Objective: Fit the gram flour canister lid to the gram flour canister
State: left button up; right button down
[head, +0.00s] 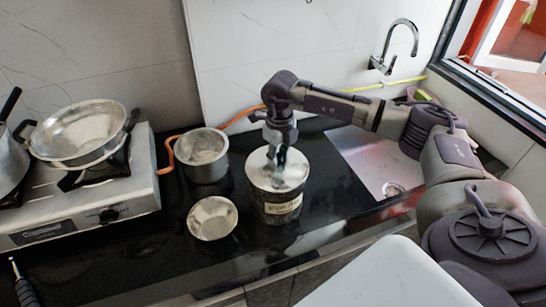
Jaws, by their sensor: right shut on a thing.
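The gram flour canister (281,207) is a metal cylinder with a pale label, upright on the black counter. The round, shiny canister lid (294,175) is over its top, level and roughly in line with it. I cannot tell whether it sits fully down or a little above the rim. My right gripper (276,160) points straight down at the lid's middle and is shut on the lid. The fingertips and the part they grip are hard to make out. My left gripper is not in view.
A metal pot (203,156) and a small metal bowl (213,218) stand just left of the canister. A stove (110,200) with a wide pan (82,132) is farther left. A sink (368,160) with a tap (398,45) is at right.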

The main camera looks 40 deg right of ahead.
jog(key=c, duration=0.8)
grip_release()
jog(key=shift+r, duration=0.25)
notch_tip(320, 180, up, 12)
jog(key=shift+f, duration=0.1)
jog(key=shift+a, duration=0.2)
